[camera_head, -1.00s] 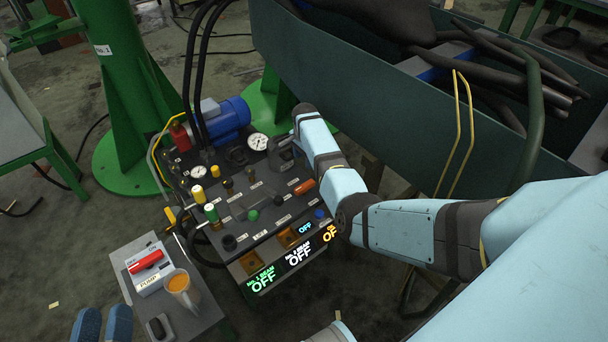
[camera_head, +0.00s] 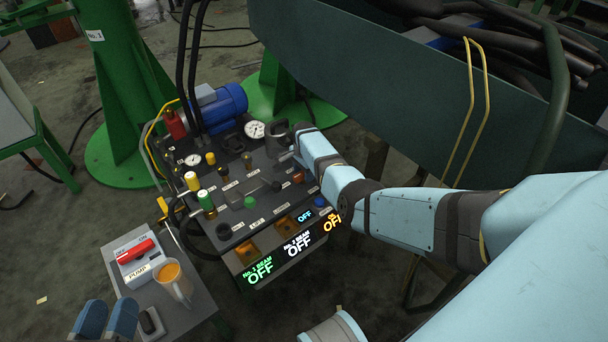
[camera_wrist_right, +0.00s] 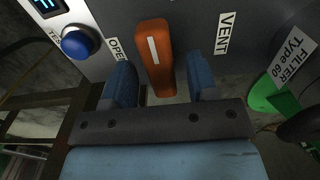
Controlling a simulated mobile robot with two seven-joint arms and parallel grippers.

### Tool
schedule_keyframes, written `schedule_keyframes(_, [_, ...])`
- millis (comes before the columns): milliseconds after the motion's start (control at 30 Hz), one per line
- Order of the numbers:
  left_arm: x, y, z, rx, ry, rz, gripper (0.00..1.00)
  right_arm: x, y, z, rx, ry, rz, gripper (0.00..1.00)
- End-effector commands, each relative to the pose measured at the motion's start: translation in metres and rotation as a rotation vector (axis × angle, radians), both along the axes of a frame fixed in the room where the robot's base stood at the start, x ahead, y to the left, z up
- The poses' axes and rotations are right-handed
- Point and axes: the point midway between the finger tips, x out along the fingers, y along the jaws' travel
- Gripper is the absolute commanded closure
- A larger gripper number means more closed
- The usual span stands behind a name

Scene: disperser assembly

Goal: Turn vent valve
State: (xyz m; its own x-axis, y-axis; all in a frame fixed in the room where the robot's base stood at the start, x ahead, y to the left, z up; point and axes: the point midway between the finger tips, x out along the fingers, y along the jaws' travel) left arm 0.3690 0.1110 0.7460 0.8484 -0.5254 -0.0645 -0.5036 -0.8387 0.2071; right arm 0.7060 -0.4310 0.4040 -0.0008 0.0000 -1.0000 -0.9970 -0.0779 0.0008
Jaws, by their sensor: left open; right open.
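The vent valve's orange handle (camera_wrist_right: 155,45), with a white stripe, stands on the dark panel in the right wrist view, between the VENT label (camera_wrist_right: 223,33) and the OPEN label (camera_wrist_right: 116,50). My open right gripper (camera_wrist_right: 162,75) has one blue finger on each side of the handle's near end; I cannot tell whether either touches it. In the head view the handle (camera_head: 298,176) is a small orange patch, partly hidden by my right gripper and arm. My left gripper (camera_head: 105,317) is open and empty at the bottom left, beside the small side table.
A blue button (camera_wrist_right: 77,42) and a green filter part (camera_wrist_right: 272,95) flank the handle. The control panel (camera_head: 235,200) carries valves and gauges, with OFF displays (camera_head: 297,245) in front. The side table (camera_head: 197,300) holds a pump switch box (camera_head: 138,262) and an orange-filled mug (camera_head: 175,283).

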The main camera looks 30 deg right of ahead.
Motion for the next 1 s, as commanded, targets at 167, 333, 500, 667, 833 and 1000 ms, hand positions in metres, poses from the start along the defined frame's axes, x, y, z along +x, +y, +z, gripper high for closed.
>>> schedule_keyframes(167, [0.0,0.0,-0.001,0.002,0.004,-0.002,0.57,0.0,0.0,-0.001,0.0,-0.001,0.0,0.47])
schedule_keyframes(333, [0.0,0.0,-0.001,0.002,0.004,-0.002,0.57,0.0,0.0,-0.001,0.0,0.0,0.0,0.63])
schedule_keyframes(500, [0.0,0.0,-0.001,0.002,0.003,-0.001,0.57,0.0,0.0,-0.001,0.0,0.0,0.0,0.96])
schedule_keyframes(667, [0.0,0.0,-0.001,0.002,0.003,-0.001,0.57,0.0,0.0,-0.001,0.0,0.0,0.005,0.96])
schedule_keyframes(833, [0.0,0.0,0.003,-0.001,-0.004,0.001,0.57,0.0,0.0,0.0,0.0,0.0,0.043,0.96])
schedule_keyframes(1000, [0.0,0.001,0.011,-0.009,-0.021,0.007,0.57,0.0,0.0,0.001,0.0,0.002,0.133,0.96])
